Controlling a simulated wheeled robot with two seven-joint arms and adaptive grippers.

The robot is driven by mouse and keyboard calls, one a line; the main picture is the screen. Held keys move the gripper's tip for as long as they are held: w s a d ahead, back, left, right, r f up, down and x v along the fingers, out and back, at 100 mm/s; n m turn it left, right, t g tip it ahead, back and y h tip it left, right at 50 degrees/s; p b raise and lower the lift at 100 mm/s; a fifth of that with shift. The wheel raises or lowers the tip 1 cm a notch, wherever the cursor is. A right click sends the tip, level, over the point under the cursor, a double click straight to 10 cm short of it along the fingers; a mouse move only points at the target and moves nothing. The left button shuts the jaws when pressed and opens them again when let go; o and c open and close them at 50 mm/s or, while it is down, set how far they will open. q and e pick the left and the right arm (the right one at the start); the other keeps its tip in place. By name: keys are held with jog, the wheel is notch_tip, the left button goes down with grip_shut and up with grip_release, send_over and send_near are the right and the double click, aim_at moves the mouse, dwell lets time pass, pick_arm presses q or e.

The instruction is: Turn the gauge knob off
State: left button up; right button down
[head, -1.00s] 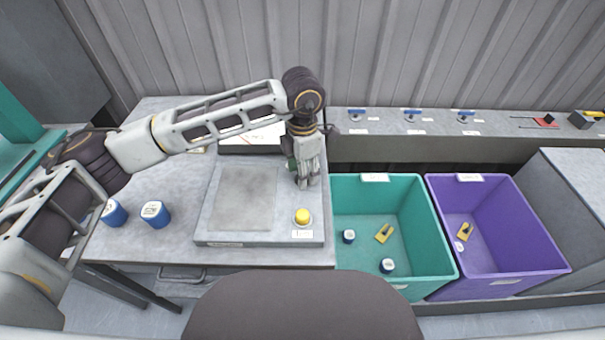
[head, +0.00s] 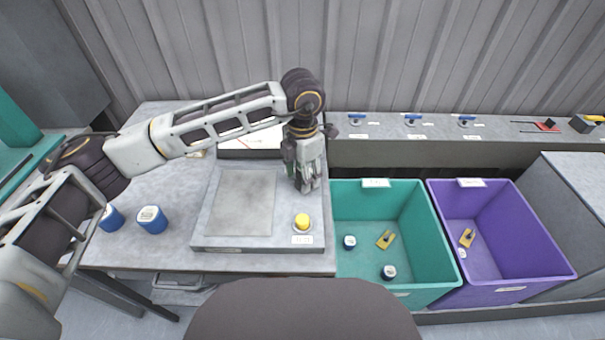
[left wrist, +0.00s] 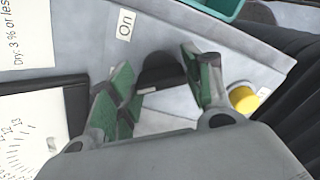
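The gauge knob (left wrist: 160,72) is black with a pale mark on its edge. In the left wrist view it sits between the green-padded fingers of my left gripper (left wrist: 165,78), which are apart on either side of it. I see no clear grip on it. An "On" label (left wrist: 125,24) lies beside the knob. The gauge (left wrist: 22,140), with a printed dial, is at the left of that view. In the head view my left gripper (head: 307,184) points down at the right side of the bench and hides the knob. My right gripper is not in view.
A yellow button (head: 302,221) is close in front of the gripper, on a flat plate unit (head: 210,243). A teal bin (head: 345,188) and a purple bin (head: 560,272) stand to the right. Blue jars (head: 152,219) stand at the left. Blue-handled valves (head: 411,118) line the back shelf.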

pick_arm(q)
jog(key=shift+o, duration=1.2)
notch_tip(320, 180, up, 12)
jog(key=shift+r, duration=0.1)
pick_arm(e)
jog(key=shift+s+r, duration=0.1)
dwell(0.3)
pick_arm(q)
notch_tip(320, 180, up, 21)
jog(key=p, duration=2.1)
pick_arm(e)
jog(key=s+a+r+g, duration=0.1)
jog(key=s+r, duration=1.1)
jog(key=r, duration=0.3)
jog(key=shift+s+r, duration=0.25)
pick_arm(q)
jog(key=shift+r+p, duration=0.4)
jog(key=shift+p, duration=0.2)
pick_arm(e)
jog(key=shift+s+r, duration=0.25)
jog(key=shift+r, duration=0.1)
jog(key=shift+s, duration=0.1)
